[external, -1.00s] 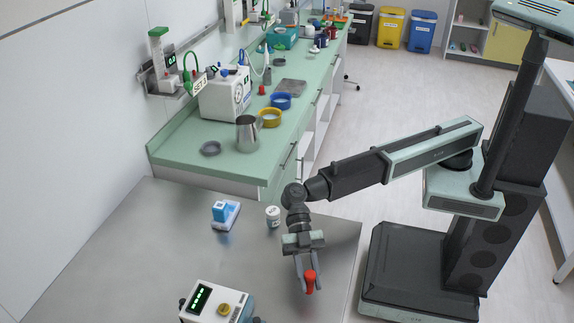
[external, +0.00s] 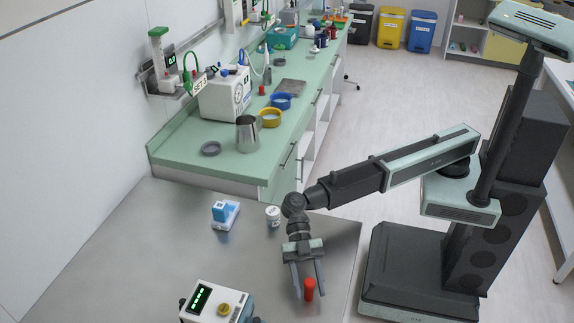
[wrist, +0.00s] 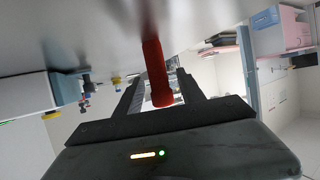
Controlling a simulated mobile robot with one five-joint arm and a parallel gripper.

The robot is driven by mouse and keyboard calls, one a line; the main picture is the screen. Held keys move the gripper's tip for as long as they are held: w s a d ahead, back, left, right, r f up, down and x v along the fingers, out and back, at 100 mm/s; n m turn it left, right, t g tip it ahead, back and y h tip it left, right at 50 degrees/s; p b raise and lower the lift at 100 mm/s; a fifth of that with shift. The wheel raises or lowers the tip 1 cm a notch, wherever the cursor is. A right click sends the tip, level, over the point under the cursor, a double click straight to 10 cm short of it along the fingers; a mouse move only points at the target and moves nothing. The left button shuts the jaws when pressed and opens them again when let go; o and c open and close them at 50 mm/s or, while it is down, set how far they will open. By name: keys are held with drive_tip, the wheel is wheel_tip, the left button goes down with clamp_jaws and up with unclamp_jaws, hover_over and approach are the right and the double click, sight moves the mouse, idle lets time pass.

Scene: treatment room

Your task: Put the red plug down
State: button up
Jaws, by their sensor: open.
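The red plug (external: 309,290) stands upright on the steel table (external: 150,250), near its right edge. It also shows in the wrist view (wrist: 156,72), between the fingers. My gripper (external: 309,294) is open, with one finger on either side of the plug. In the external view a gap shows between the plug and the left finger. I cannot tell whether the right finger touches it.
A white device with a green display (external: 212,302) stands on the table to the left of my gripper. A small white jar (external: 273,216) and a blue-and-white item (external: 225,213) stand farther back. Bare table lies between them.

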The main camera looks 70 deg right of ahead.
drive_tip(key=p+v, duration=0.4)
drive_tip(key=v, duration=0.8)
drive_tip(key=shift+w, duration=0.1)
drive_tip(key=w+d+m+t+p, duration=0.2)
drive_tip(key=w+d, duration=0.2)
drive_tip(key=d, duration=0.4)
drive_tip(key=w+d+m+t+h+p, duration=0.1)
drive_tip(key=w+d+p, duration=0.1)
drive_tip(key=w+d, duration=0.45)
drive_tip(key=w+d+m+t+p, duration=0.2)
drive_tip(key=w+d, duration=0.1)
drive_tip(key=d, duration=0.7)
drive_tip(key=s+d+f+m+h+p, duration=0.1)
drive_tip(key=s+d+f+m+h, duration=0.2)
drive_tip(key=d+m, duration=0.6)
drive_tip(key=s+d+f+m+t+h+p, duration=0.1)
drive_tip(key=s+d+f+m+h, duration=0.2)
drive_tip(key=d, duration=2.1)
drive_tip(key=m+h, duration=0.5)
drive_tip(key=m, duration=0.1)
drive_tip(key=shift+s+d+p, duration=0.3)
drive_tip(key=shift+d, duration=0.05)
